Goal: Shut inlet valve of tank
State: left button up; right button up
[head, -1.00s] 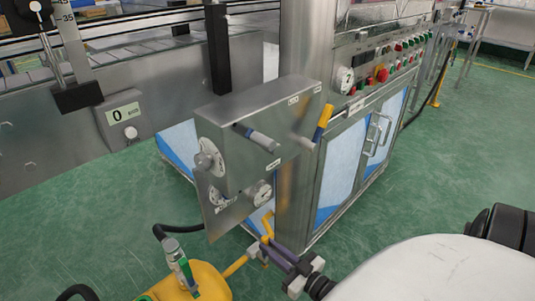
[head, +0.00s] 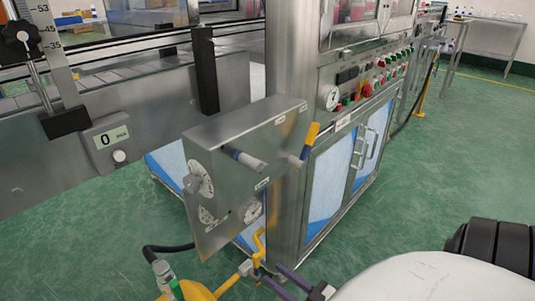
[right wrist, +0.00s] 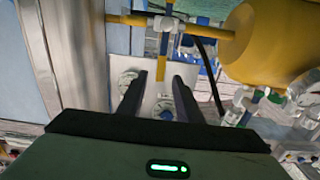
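The yellow tank (head: 200,292) is at the lower left of the head view, partly cut off; it is at the upper right of the right wrist view (right wrist: 262,45). A yellow pipe (right wrist: 125,19) runs from it to a small pale valve (right wrist: 165,24). The valve's yellow lever (right wrist: 162,58) lies across the pipe's line; it also shows in the head view (head: 259,240). My right gripper (right wrist: 156,84) is open, its two dark fingers apart and pointing toward the valve, with the lever lined up between them. Whether they touch it cannot be told. My left gripper is not in view.
A steel box with dials (head: 235,170) stands just behind the valve, in front of a steel cabinet (head: 325,190) with a button panel. A black hose (head: 165,249) curves near the tank. Green floor (head: 410,200) is clear on the right.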

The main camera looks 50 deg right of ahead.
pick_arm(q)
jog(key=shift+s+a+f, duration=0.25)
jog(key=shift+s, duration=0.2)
pick_arm(e)
jog(key=shift+s, duration=2.15)
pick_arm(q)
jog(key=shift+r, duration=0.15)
